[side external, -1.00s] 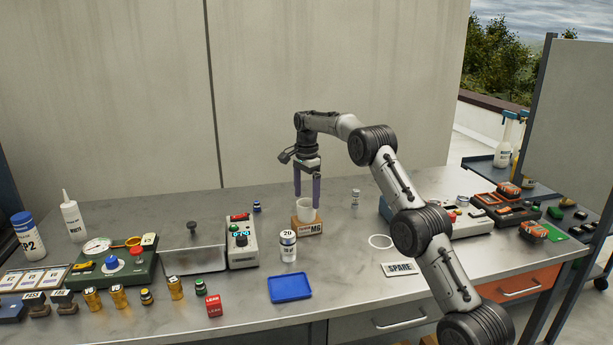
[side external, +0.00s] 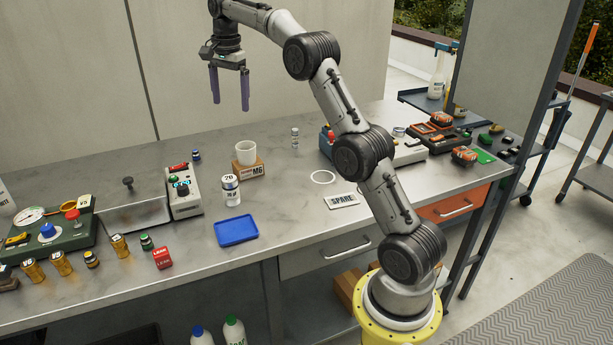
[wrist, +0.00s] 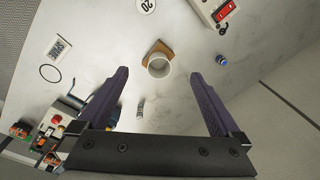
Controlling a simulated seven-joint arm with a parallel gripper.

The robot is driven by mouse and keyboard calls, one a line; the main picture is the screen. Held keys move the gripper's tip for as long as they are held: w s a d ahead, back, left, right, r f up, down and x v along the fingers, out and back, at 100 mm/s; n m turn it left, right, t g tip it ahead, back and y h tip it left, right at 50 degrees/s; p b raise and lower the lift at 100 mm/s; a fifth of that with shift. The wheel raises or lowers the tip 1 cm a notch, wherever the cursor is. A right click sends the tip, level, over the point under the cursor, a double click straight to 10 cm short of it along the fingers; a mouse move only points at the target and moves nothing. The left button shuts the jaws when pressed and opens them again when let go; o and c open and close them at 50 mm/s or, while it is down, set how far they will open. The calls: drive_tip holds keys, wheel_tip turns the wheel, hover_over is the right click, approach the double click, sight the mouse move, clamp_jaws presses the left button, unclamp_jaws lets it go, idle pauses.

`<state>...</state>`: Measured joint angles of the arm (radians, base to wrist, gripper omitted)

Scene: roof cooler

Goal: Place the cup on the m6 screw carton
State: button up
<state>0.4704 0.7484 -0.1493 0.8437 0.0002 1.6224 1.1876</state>
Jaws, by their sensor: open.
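The white cup (side external: 246,150) stands upright on top of the brown M6 screw carton (side external: 250,171) on the grey workbench. In the wrist view the cup (wrist: 159,65) shows its open mouth, with the carton (wrist: 156,47) partly visible beneath it. My gripper (side external: 230,106) is open and empty. It is raised well above the cup, apart from it, with its two purple fingers pointing down. The fingers also show in the wrist view (wrist: 159,88), spread wide.
A white canister labelled 20 (side external: 231,190) stands in front of the carton, near a blue tray (side external: 237,231). A grey control box (side external: 184,193) stands to the left. A small vial (side external: 295,138) and a white ring (side external: 323,177) are to the right.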

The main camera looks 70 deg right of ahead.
drive_tip(key=s+a+r+n+t, duration=0.1)
drive_tip(key=s+a+r+n, duration=0.2)
drive_tip(key=s+a+n, duration=0.35)
drive_tip(key=s+a+r+n+t, duration=0.1)
drive_tip(key=s+a+r+n, duration=0.25)
drive_tip(key=s+a, duration=0.5)
drive_tip(key=s+a+f+n+t, duration=0.1)
drive_tip(key=s+a+f+n, duration=0.3)
drive_tip(key=s, duration=0.5)
drive_tip(key=s+a+f+n+t, duration=0.1)
drive_tip(key=s+a+f+n, duration=0.4)
drive_tip(key=s, duration=0.4)
wheel_tip(320, 180, down, 2)
drive_tip(key=shift+a+f+t, duration=0.1)
drive_tip(key=shift+a+t, duration=0.3)
drive_tip(key=shift+a, duration=0.15)
